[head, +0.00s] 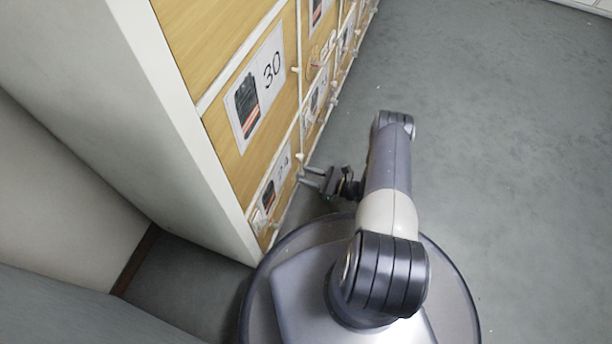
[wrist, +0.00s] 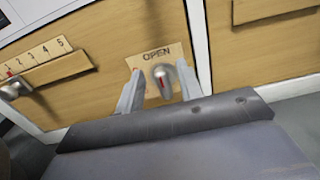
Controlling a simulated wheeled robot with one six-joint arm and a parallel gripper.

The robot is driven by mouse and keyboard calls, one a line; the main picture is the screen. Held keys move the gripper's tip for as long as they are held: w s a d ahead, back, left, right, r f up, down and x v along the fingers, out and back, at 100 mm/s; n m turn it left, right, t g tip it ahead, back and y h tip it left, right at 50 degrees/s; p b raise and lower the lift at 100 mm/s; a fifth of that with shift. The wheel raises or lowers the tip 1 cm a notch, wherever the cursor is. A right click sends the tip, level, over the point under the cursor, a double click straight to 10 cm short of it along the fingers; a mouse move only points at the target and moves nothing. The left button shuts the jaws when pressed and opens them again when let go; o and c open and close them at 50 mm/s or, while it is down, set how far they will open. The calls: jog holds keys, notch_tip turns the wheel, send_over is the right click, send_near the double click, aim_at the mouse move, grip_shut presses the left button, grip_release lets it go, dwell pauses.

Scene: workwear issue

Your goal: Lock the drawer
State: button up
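The drawer front, a wood panel (wrist: 110,40), fills much of the wrist view. On it is a metal lock knob (wrist: 163,87) with a red mark, in front of a small plate reading OPEN (wrist: 157,55). My gripper (wrist: 160,80) is open, with one finger on each side of the knob and visible gaps between. In the head view my gripper (head: 313,178) reaches the cabinet front low down, beside a drawer with a picture label (head: 275,185) that seems to read 24. The knob cannot be made out there.
Left of the lock in the wrist view are a 1 to 5 scale (wrist: 35,57) and a second metal knob (wrist: 14,88). A drawer labelled 30 (head: 257,85) is above. A white cabinet side (head: 110,100) stands at left. Grey floor (head: 490,150) at right is clear.

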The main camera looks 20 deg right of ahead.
jog(key=shift+w+a, duration=0.25)
jog(key=shift+a, duration=0.1)
grip_shut()
